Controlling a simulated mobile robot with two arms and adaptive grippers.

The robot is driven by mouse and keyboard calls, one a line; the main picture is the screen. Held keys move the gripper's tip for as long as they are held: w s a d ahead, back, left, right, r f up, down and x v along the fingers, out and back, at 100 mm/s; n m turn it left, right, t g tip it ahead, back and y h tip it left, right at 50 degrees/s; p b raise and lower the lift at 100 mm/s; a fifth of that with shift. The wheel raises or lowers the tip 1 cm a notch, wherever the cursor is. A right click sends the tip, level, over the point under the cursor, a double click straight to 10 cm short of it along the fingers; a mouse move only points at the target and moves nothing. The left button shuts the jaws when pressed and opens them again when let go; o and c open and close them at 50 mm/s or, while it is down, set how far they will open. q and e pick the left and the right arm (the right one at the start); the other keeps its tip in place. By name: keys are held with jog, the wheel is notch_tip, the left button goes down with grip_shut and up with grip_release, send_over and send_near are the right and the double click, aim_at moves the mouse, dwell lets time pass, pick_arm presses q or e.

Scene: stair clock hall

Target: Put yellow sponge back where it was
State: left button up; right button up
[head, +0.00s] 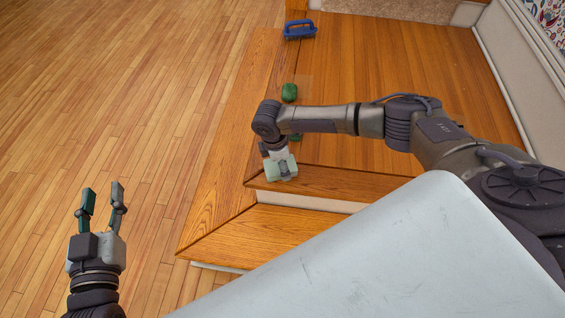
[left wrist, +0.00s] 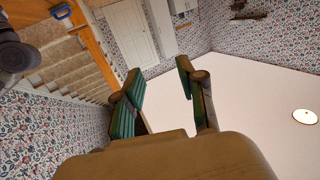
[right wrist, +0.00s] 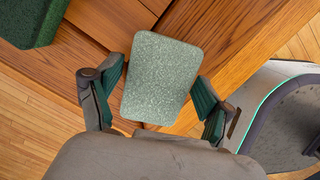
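No plainly yellow sponge shows. A pale grey-green, sponge-like block (right wrist: 160,78) fills the space between the fingers of my right gripper (right wrist: 162,100) in the right wrist view. Both fingertips meet its side edges, so the gripper appears shut on it. In the head view this block (head: 284,169) is at the end of my right arm, over the front edge of the wooden step (head: 345,182). My left gripper (head: 102,205) is open and empty above the floor at left; its spread fingers also show in the left wrist view (left wrist: 160,85).
A dark green object (head: 289,92) lies on the wooden platform (head: 390,60). Another green piece (head: 296,137) is partly hidden behind my right arm. A blue-handled object (head: 300,29) lies at the far end. A wall bounds the right; open floor (head: 110,90) is clear at left.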

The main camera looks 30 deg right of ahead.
aim_at(276, 166)
jog(key=shift+o, duration=0.2)
